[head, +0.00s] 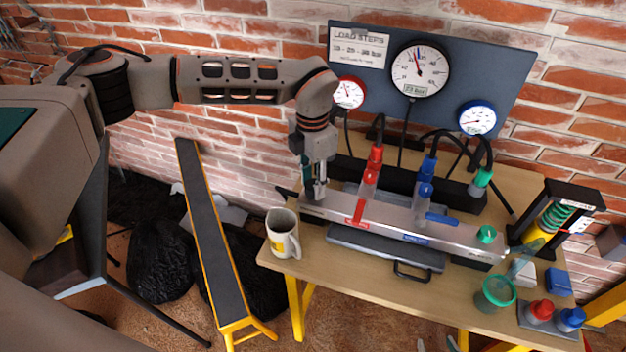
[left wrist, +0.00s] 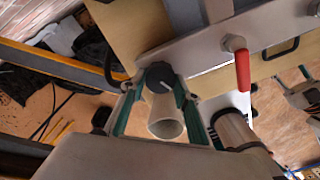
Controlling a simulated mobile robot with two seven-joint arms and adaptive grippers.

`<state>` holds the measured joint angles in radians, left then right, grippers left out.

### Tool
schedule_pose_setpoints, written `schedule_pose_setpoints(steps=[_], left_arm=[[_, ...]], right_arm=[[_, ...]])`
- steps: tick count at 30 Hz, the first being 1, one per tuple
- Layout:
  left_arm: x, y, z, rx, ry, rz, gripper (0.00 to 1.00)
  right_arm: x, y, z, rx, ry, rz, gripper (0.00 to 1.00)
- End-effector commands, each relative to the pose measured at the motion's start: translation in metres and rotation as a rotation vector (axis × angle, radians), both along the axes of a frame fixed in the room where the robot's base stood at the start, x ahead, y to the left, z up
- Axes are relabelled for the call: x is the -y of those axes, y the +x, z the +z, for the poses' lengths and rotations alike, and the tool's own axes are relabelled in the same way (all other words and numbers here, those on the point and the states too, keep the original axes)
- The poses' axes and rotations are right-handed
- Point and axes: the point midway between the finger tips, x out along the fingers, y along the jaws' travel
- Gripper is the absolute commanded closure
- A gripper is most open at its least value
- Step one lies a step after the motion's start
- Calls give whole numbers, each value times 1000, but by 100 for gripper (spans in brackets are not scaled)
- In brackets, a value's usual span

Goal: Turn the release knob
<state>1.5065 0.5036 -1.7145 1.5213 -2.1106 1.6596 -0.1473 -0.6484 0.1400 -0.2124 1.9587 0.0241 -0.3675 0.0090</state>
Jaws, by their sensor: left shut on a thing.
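The release knob (left wrist: 158,76) is dark with a pale mark and sits at the end of the grey metal manifold (left wrist: 208,47). My left gripper (head: 316,190) points down at the left end of the manifold (head: 335,208) in the head view, where it largely hides the knob. In the left wrist view its green-edged fingers (left wrist: 158,90) are on both sides of the knob and shut on it. A pale open cylinder (left wrist: 165,120) shows just below the knob; I cannot tell what it is.
A white mug (head: 280,236) stands close to the left gripper at the table's left edge. Red (head: 366,185) and blue (head: 425,190) valves rise from the manifold. A gauge panel (head: 440,90) stands behind. A green-rimmed cup (head: 495,292) is at the right.

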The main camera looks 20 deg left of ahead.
Motion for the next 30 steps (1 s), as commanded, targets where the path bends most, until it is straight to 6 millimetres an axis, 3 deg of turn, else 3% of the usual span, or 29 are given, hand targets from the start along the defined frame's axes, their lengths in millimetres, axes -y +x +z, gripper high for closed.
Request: schedule_pose_setpoints(steps=[30], left_arm=[[2, -1, 0, 0, -1, 924, 90]], right_arm=[[0, 0, 0, 0, 1, -1, 60]])
